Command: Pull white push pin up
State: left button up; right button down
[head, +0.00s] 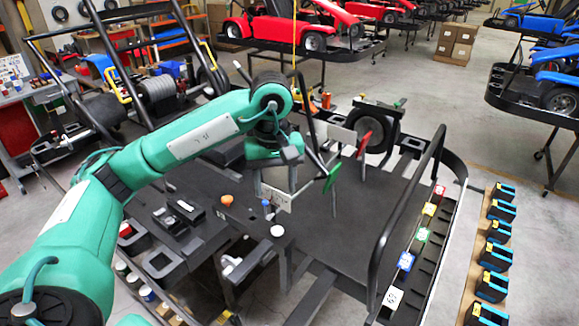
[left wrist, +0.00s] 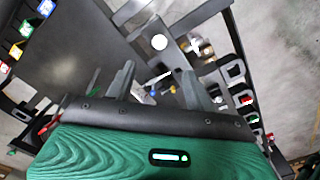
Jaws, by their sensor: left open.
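The white push pin (head: 277,231) shows as a round white cap on the dark kart stand (head: 330,235), in the middle of the head view. In the left wrist view a round white cap (left wrist: 159,41) shows beyond the fingertips. My left gripper (head: 276,200) is above and just behind the white cap in the head view, apart from it. Its two fingers (left wrist: 157,82) stand open in the left wrist view, with no object clearly held between them. My right gripper is not in view.
An orange knob (head: 227,200) and a blue-topped pin (head: 267,205) are close by. A black tube rail (head: 408,215) rises at the right of the stand. Several coloured tags line the right edge. Several black-and-blue units (head: 497,236) stand on a board beyond.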

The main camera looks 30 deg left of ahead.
pick_arm(q)
jog(key=w, duration=0.1)
jog(key=p, duration=0.2)
send_over(277, 229)
notch_tip(277, 229, down, 8)
jog(key=shift+r, duration=0.15)
notch_tip(277, 229, down, 4)
jog(key=shift+f+p, duration=0.25)
jog(key=shift+p, duration=0.45)
jog(key=shift+f, duration=0.65)
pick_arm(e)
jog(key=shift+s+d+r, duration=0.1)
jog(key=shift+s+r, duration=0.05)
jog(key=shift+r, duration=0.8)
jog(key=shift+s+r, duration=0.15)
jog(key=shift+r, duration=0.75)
pick_arm(q)
jog(key=shift+c, duration=0.2)
jog(key=c, duration=1)
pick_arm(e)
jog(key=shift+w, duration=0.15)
